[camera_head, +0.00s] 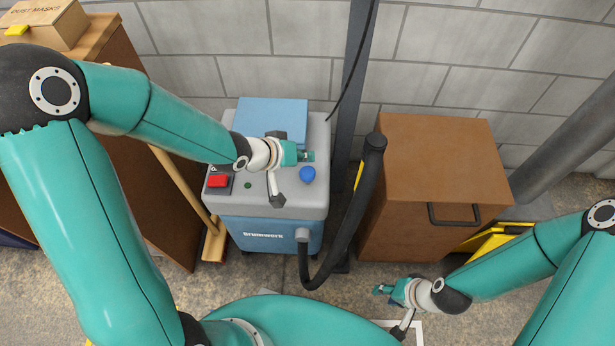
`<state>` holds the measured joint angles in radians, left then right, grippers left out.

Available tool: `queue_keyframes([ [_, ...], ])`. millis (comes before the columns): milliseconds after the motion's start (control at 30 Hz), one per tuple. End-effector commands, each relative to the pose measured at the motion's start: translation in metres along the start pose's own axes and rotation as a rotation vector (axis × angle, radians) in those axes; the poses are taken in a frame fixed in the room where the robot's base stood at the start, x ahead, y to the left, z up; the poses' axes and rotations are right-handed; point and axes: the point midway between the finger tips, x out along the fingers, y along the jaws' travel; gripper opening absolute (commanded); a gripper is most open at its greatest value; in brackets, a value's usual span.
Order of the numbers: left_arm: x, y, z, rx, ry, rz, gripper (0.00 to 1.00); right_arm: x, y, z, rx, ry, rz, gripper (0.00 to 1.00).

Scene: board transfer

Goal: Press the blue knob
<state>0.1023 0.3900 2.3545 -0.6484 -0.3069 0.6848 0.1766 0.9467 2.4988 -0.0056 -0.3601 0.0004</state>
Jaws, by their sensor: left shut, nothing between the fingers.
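The blue knob (307,174) is a small round button on the grey top of a grey and blue machine (270,204). My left gripper (308,156) is shut and empty over the machine's top, just behind the knob in the picture. Its tip looks close to the knob, with a small gap showing between them; I cannot tell its height. My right gripper (380,289) is low at the right, over the floor in front of the brown cabinet; its fingers are too small to read.
A red switch (218,181) and a small green light sit left on the machine's top. A black hose (366,185) rises at the machine's right. A brown cabinet (440,160) stands further right. A broom (213,240) leans at the left, beside a wooden cabinet bearing a cardboard box (45,20).

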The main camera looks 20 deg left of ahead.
Motion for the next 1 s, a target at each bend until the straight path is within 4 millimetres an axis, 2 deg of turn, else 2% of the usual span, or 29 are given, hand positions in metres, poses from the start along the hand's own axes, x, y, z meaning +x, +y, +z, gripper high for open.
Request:
queue_keyframes([
  [33, 0.009, -0.006, 0.006, 0.000, -0.001, 0.000, 0.00, 0.011, 0.004, 0.000, 0.000, 0.000, 0.000, 0.40],
  [233, 0.019, -0.013, 0.013, 0.000, 0.000, 0.001, 0.00, 0.022, 0.008, 0.000, 0.000, 0.000, 0.000, 0.40],
  [1000, 0.020, -0.014, 0.014, 0.001, 0.000, 0.001, 0.00, 0.022, 0.008, 0.000, 0.000, 0.000, 0.000, 0.40],
])
